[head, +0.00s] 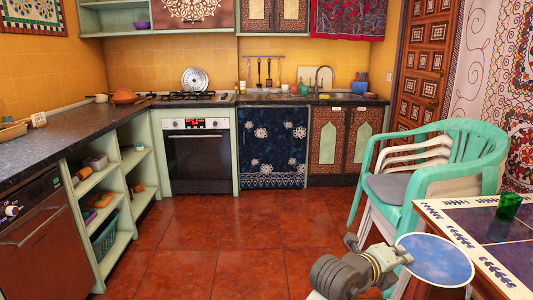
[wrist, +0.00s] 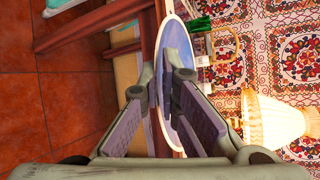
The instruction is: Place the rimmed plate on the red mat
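The rimmed plate (head: 436,262) is blue with a thin pale rim. In the head view it is at the lower right, tilted, overlapping the left edge of the table. My gripper (head: 402,256) is at the plate's left side, with its fingers on the rim. In the wrist view the fingers (wrist: 160,82) close on the near rim of the plate (wrist: 180,48), and the right finger covers part of its face. I cannot make out a red mat in either view.
The tiled table (head: 432,211) with a white border carries a green cup (head: 508,207). Green and white chairs (head: 455,150) stand behind it. A lit lamp (wrist: 275,122) shows in the wrist view. The red tile floor (head: 220,240) is clear toward the stove (head: 198,155).

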